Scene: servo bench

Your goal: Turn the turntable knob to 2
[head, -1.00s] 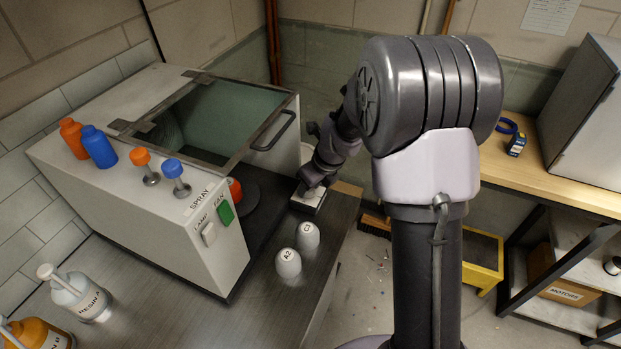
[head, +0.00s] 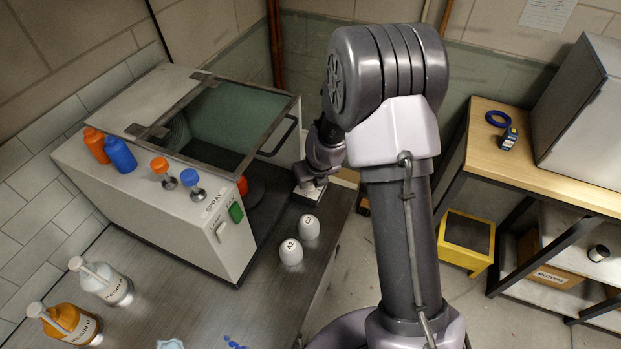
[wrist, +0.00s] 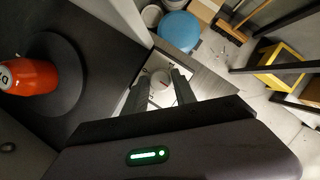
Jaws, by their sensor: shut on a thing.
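The turntable knob (wrist: 160,78) is a small pale round knob with a dark reddish mark, on a white plate (wrist: 180,62) at the bench edge. In the wrist view my gripper (wrist: 160,86) has one dark finger on each side of it and is shut on it. The numbers around the knob are too small to read. In the head view my gripper (head: 309,187) is at the white control box (head: 309,196), and the knob is hidden. The dark round turntable (wrist: 72,62) carries an orange-red piece (wrist: 28,76) with a partly readable label.
The spray booth (head: 150,190) stands left of my gripper with its glass lid and handle. Two pale pieces, C3 (head: 309,227) and A2 (head: 290,251), stand on the bench in front. Resin bottles (head: 100,282) are at the front left. A yellow stool (head: 467,240) stands on the floor.

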